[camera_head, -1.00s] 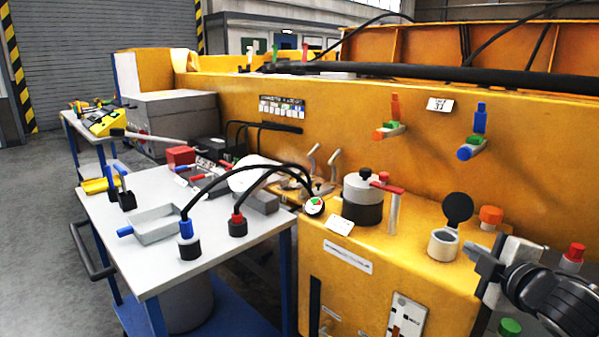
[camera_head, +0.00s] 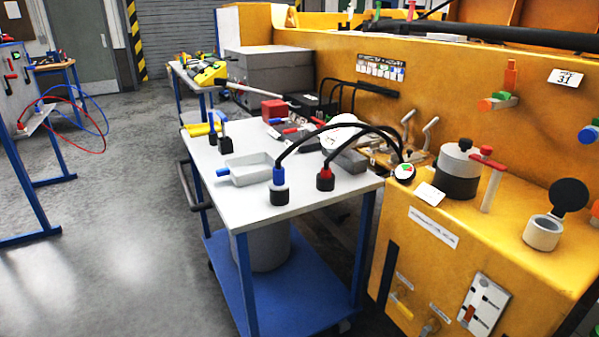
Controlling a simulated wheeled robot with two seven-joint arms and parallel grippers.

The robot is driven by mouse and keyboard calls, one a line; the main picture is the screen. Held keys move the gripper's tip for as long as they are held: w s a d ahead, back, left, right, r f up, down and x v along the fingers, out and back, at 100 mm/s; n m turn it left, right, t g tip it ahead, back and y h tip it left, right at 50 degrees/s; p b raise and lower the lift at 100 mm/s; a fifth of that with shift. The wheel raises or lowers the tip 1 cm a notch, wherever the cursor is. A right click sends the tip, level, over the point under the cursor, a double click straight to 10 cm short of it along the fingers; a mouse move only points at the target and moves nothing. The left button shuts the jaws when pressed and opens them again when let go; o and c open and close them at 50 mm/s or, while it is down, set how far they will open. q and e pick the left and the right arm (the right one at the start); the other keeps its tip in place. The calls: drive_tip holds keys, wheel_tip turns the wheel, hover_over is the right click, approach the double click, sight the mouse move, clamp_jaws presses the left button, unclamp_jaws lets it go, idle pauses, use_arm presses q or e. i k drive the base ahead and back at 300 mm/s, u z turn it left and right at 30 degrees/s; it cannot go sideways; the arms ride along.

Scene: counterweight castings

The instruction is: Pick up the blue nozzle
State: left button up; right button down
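A nozzle with a blue collar and black base (camera_head: 279,187) stands upright on the white top of the blue-framed cart (camera_head: 215,160). Neither of my grippers is in view.
A grey tray with a blue handle (camera_head: 250,169) lies left of the nozzles. A grey box (camera_head: 347,161) and a red box (camera_head: 274,110) lie behind. The yellow machine (camera_head: 480,228) stands at the right. The floor (camera_head: 120,240) left of the cart is clear.

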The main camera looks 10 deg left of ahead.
sight(278, 182)
drive_tip(key=z, duration=0.05)
drive_tip(key=k, duration=1.1)
drive_tip(key=u, duration=0.8)
drive_tip(key=i, duration=1.8)
drive_tip(key=z, duration=0.85)
